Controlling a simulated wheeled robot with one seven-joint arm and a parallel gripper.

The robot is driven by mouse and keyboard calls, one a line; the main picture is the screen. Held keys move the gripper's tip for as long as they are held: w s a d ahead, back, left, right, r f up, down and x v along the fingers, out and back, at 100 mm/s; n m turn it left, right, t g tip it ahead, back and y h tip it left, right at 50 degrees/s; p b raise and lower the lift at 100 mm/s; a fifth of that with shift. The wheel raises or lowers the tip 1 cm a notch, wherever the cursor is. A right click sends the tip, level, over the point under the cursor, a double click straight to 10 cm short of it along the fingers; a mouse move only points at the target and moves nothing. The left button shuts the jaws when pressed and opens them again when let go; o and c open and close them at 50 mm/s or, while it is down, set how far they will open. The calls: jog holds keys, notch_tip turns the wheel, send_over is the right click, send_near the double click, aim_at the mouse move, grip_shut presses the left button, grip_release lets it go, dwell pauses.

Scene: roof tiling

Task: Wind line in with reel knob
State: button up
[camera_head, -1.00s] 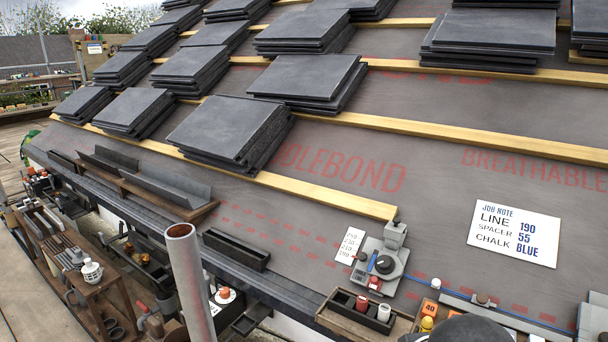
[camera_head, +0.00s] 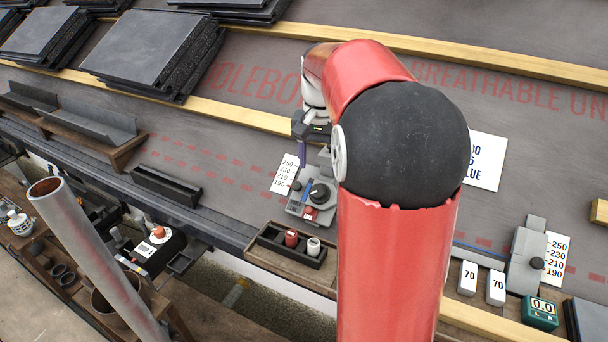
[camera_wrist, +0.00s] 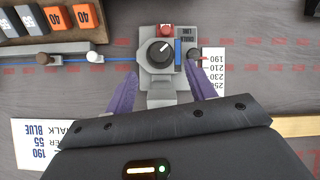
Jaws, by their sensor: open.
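The grey chalk line device (camera_head: 298,208) sits on the membrane below the lowest batten. It carries a black knob (camera_head: 320,193), which shows with a white mark in the wrist view (camera_wrist: 160,53). A smaller dark knob (camera_wrist: 193,54) sits at its edge beside the blue bar (camera_wrist: 178,52). A red part (camera_wrist: 165,30) is at its far end. The blue line (camera_wrist: 120,59) runs left from the device in the wrist view. My gripper (camera_wrist: 162,88) is open, its purple fingers spread either side of the device's near end, with nothing visibly held. In the head view my arm hides part of the line.
A scale card (camera_head: 284,173) lies beside the device. A second grey device (camera_head: 525,262) stands at right with its own card. A dark tray (camera_head: 270,240) holds a red and a white bottle. Numbered blocks (camera_head: 467,278) and a job note (camera_head: 487,162) are nearby.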

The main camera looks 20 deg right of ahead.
aim_at(318, 189)
jog(key=shift+w+d+f, duration=0.1)
jog(key=shift+w+f, duration=0.1)
jog(key=shift+f, duration=0.1)
notch_tip(318, 189, down, 7)
jog(key=shift+s+f+b, duration=0.1)
jog(key=shift+b, duration=0.45)
jog(key=c, duration=0.8)
jog(key=shift+m, duration=0.3)
